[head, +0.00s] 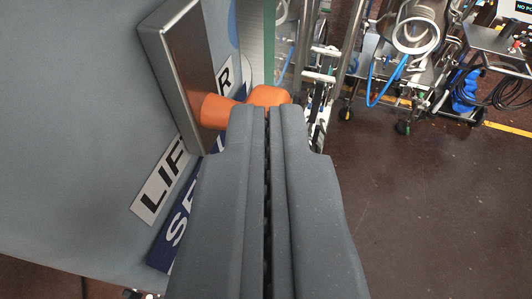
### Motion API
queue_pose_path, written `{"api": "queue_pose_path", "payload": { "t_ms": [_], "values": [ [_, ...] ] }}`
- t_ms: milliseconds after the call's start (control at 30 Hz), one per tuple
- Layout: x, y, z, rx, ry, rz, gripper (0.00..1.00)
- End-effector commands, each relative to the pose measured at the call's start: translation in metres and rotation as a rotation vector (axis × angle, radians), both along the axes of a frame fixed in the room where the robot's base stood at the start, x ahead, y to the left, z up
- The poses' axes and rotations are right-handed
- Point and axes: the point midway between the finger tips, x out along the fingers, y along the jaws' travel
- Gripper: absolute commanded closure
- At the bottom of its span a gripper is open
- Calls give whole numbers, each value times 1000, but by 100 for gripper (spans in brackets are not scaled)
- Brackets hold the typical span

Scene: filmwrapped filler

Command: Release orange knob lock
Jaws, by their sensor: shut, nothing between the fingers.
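The orange knob (216,110) sticks out to the right from a metal box (180,65) on a grey machine panel (75,130). Its rounded outer end shows just beyond my fingertips. My gripper (267,110) is shut and empty, with its two dark fingers side by side. The fingertips overlap the lower edge of the knob in the picture. I cannot tell whether they touch it. Part of the knob is hidden behind the fingers.
Labels reading "LIF" (158,190) and "SE" (178,232) lie on the panel, partly hidden. A glass-like edge (256,45) stands beyond the knob. Metal equipment on wheels (410,50) and a blue hose (377,85) stand at the upper right. The brown floor (430,210) at right is clear.

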Motion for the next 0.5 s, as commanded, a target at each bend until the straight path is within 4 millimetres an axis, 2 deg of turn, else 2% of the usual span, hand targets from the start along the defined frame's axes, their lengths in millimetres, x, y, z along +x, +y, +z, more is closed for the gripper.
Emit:
{"api": "queue_pose_path", "payload": {
  "t_ms": [333,500],
  "values": [
    [1,0,-2,-1,6,0,100],
    [-4,0,12,-1,5,0,100]
  ]
}}
